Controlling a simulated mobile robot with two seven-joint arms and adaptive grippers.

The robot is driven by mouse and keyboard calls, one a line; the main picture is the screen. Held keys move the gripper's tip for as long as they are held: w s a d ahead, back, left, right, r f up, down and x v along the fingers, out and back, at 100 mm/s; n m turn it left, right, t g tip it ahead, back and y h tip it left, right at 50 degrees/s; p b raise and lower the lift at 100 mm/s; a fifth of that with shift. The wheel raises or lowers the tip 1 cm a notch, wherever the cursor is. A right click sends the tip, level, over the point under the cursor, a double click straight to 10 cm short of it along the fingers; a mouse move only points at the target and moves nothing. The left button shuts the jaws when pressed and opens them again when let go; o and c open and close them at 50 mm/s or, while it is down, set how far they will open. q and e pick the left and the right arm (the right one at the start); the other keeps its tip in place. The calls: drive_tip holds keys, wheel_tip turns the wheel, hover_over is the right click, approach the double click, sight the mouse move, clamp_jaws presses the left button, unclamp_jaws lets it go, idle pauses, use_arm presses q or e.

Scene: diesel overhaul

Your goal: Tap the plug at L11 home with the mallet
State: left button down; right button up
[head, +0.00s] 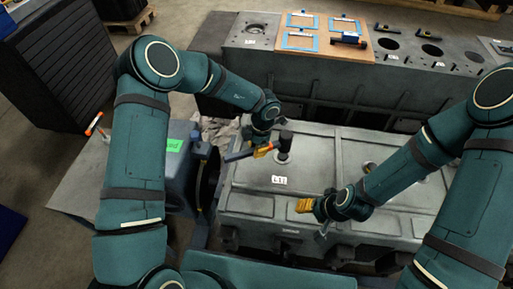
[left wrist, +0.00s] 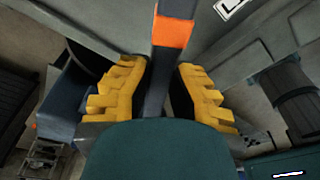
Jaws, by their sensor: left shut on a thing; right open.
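My left gripper (head: 262,151) is shut on the mallet (head: 240,155). The mallet has a dark handle with an orange band and a black head (head: 286,137). In the left wrist view the handle (left wrist: 173,35) passes between the yellow fingers of my left gripper (left wrist: 160,90). The mallet head stands over a round dark fitting (head: 283,157) on the grey block, just above a white label (head: 280,180) that seems to read L11. I cannot tell whether head and fitting touch, or how deep the plug sits. My right gripper (head: 304,205) is open and empty over the block's front part.
The grey block (head: 250,204) fills the middle. Behind it a long engine block (head: 300,85) carries a wooden board (head: 331,44) with blue frames. A blue machine with a green label (head: 174,145) stands at left, beside a grey bench (head: 75,190) with an orange-handled tool (head: 94,124).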

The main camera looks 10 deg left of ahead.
use_arm(q)
wheel_tip(320, 180, down, 6)
drive_tip(key=shift+f+b, duration=0.15)
drive_tip(key=shift+b, duration=0.7)
use_arm(e)
drive_tip(key=shift+f, duration=0.9)
use_arm(q)
drive_tip(key=shift+r, duration=0.4)
use_arm(e)
drive_tip(key=shift+r, duration=0.25)
use_arm(q)
wheel_tip(320, 180, up, 6)
drive_tip(key=shift+f+p, duration=0.1)
drive_tip(key=shift+p, duration=0.8)
use_arm(e)
drive_tip(key=shift+r, duration=0.65)
use_arm(q)
drive_tip(key=shift+r, duration=0.5)
